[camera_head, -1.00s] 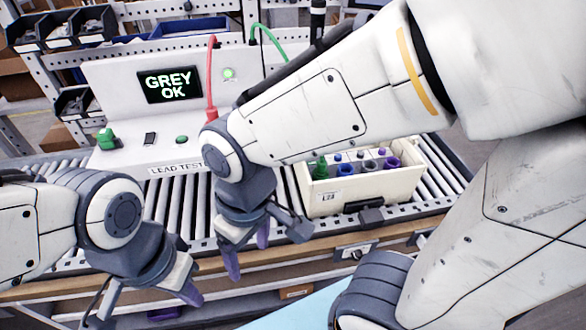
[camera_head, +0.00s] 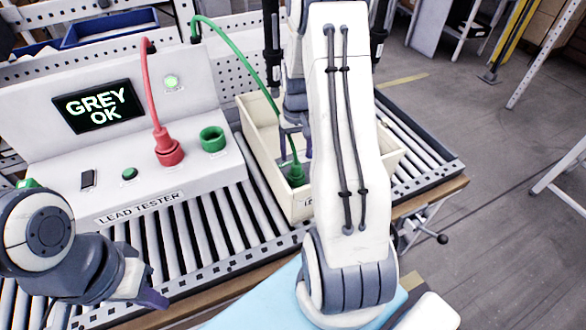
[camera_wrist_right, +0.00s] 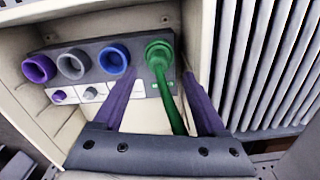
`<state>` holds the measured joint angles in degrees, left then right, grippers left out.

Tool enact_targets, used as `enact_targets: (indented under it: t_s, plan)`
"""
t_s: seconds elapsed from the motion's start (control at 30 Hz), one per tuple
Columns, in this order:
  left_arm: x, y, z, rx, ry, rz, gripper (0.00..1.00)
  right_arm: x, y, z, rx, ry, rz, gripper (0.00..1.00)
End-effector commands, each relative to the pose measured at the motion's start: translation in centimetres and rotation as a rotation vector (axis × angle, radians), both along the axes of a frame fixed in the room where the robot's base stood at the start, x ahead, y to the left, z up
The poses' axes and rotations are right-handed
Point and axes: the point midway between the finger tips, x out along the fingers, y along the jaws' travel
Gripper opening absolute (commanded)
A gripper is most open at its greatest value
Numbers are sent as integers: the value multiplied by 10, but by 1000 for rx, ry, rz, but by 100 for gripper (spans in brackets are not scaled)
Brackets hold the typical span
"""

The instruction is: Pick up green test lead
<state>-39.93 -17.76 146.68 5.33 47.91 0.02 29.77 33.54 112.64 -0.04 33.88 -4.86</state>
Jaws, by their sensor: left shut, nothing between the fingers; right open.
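The green test lead (camera_head: 240,53) arches from a post behind the tester down into the cream tote. Its green plug (camera_head: 296,173) sits in the tote and also shows in the right wrist view (camera_wrist_right: 160,54), at the right end of a dark block. My right gripper (camera_wrist_right: 158,92) is open, with a purple finger on each side of the green cable just below the plug. In the head view it reaches into the tote (camera_head: 296,142), partly hidden by my arm. My left gripper (camera_head: 152,298) is shut and empty at lower left, in front of the tester.
Blue (camera_wrist_right: 114,59), grey (camera_wrist_right: 72,64) and purple (camera_wrist_right: 38,68) round sockets line the block left of the green plug. A red plug (camera_head: 169,148) sits on the lead tester, beside an empty green socket (camera_head: 212,138). The tester's screen (camera_head: 98,105) reads "GREY OK". The tote (camera_head: 250,125) walls are close around my right gripper.

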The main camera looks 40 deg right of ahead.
Motion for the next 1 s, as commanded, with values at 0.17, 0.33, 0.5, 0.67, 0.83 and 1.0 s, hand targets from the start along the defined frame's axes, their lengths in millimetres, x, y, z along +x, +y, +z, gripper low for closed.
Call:
enact_targets:
  t_s: [0.17, 0.33, 0.5, 0.67, 0.83, 1.0]
  plan:
    - [0, 0, 5, 0, 0, 0, 0, 0, 1, -19, 0, 1, 1, 74]
    - [0, 0, 11, 0, 0, 1, 0, 1, 0, -31, 1, 2, 1, 74]
    - [0, 0, 22, 0, 0, 1, 0, 2, -2, -54, 2, 2, 1, 74]
    - [0, 0, 25, 0, 0, 1, 0, 2, -2, -71, 0, 1, 1, 74]
    - [0, 0, 24, 0, 0, 1, 0, 3, -3, -74, -1, -2, 1, 74]
    - [0, 0, 24, 0, 0, 1, 0, 3, -2, -74, -1, -2, 2, 48]
